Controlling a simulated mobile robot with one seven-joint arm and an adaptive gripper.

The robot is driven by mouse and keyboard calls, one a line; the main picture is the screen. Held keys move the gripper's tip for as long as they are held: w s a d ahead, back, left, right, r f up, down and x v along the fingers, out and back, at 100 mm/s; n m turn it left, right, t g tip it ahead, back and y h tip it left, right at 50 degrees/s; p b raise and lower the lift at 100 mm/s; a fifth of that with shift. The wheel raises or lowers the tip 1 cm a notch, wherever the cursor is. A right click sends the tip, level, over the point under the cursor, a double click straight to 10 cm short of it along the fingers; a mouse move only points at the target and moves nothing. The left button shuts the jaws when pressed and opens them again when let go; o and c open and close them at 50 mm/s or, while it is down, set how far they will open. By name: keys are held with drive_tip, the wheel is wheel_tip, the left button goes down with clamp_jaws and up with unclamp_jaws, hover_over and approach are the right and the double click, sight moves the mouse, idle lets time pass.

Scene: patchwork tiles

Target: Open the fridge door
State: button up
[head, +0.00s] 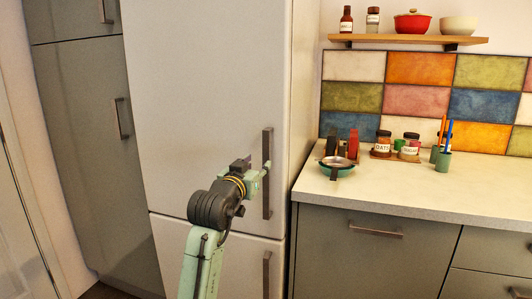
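The fridge (205,80) is a tall pale unit in the middle of the head view. Its large upper door is closed against the body, with a visible seam above the lower door (245,262). A dark vertical bar handle (267,205) is on the right side of the upper door. My gripper (262,176) is at the middle of this handle, right up against it in the picture. The fingers are small and partly hidden by the wrist, so I cannot tell whether they are around the bar or only beside it.
A shelf (410,40) hangs above. A tall grey cabinet (85,130) stands on the left. The lower door has its own handle (266,275).

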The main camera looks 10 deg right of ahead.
sight(266, 155)
drive_tip(key=p+x, duration=0.2)
drive_tip(key=x, duration=0.7)
drive_tip(key=shift+w, duration=0.2)
clamp_jaws()
idle(0.5)
